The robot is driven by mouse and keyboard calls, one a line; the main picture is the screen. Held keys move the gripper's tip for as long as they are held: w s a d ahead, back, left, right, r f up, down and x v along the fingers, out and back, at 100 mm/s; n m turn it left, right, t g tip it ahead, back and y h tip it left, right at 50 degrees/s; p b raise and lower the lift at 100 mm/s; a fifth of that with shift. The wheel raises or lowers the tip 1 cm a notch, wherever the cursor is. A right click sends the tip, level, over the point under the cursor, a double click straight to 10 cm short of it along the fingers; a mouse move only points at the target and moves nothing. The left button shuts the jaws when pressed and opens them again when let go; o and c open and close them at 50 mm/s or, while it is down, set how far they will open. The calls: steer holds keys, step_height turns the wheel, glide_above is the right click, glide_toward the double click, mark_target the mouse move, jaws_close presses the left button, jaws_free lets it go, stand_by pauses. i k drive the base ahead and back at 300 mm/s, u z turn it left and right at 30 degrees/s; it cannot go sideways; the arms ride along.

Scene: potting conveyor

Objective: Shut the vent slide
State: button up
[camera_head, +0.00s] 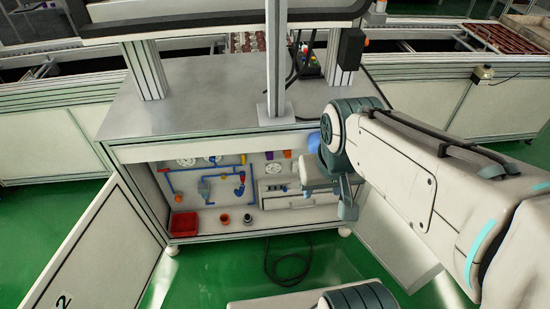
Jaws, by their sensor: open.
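I cannot clearly make out the vent slide. The open cabinet (160,215) under the grey worktop holds a back panel with blue pipes (205,170), round white gauges and a small light box with dark knobs (272,187). A pale ledge or housing (285,203) sits below that box, and its right end is hidden behind my gripper. My gripper (330,194) is open, in front of the cabinet's right part. No object shows between its fingers. Whether it touches anything on the panel cannot be told.
A red bin (184,224) and small orange and dark pots (225,219) stand on the cabinet floor. The left door (88,252) is swung open, and a right door (392,237) stands behind my arm. A black cable (287,266) lies on the green floor. The worktop (205,100) is mostly bare.

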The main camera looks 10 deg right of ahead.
mark_target(279, 190)
steer(key=z, duration=0.05)
steer(key=k, duration=0.65)
steer(key=u, duration=0.75)
steer(key=i, duration=1.5)
steer(key=z, duration=0.8)
